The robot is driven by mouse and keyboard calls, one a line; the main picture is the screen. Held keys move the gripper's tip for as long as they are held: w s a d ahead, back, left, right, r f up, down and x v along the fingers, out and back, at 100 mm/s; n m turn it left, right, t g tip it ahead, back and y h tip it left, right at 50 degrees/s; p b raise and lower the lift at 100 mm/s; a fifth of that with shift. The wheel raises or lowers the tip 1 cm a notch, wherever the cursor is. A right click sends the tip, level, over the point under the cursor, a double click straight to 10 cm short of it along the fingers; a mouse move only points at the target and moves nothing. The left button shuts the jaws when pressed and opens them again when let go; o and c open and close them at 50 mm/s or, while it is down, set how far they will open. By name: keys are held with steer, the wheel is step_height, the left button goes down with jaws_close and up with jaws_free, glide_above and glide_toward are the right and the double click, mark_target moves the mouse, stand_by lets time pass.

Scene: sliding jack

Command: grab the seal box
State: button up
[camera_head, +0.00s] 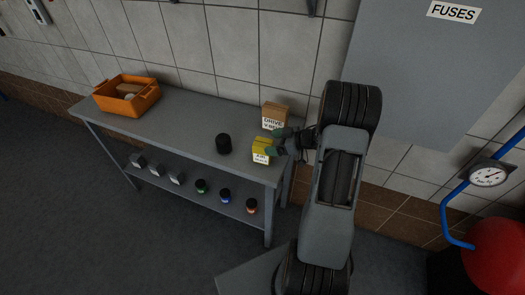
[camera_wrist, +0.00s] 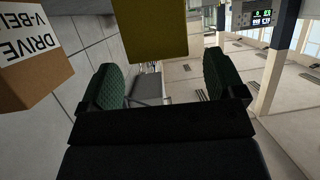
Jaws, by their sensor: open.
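The seal box looks to be the small yellow box (camera_head: 262,148) with a white label, standing on the right end of the grey workbench (camera_head: 180,120). The label is too small to read surely. In the wrist view a plain yellow face (camera_wrist: 156,30) shows at the top centre, in line with the gap between my fingers. My gripper (camera_head: 277,141) is at the box's right side in the head view, its green pads apart. In the wrist view my gripper (camera_wrist: 165,80) is open, with nothing between the pads; whether a pad touches the box I cannot tell.
A cardboard drive V-belt box (camera_head: 274,116) stands close behind; it fills the wrist view's upper left (camera_wrist: 35,60). A black cylinder (camera_head: 223,144) stands left of the yellow box. An orange crate (camera_head: 127,108) is at the bench's far left. Several small items line the lower shelf (camera_head: 190,183).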

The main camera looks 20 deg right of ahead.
steer(key=shift+x, duration=1.5)
steer(key=shift+c, duration=0.4)
steer(key=c, duration=1.2)
steer(key=shift+c, duration=0.2)
steer(key=shift+r, duration=0.15)
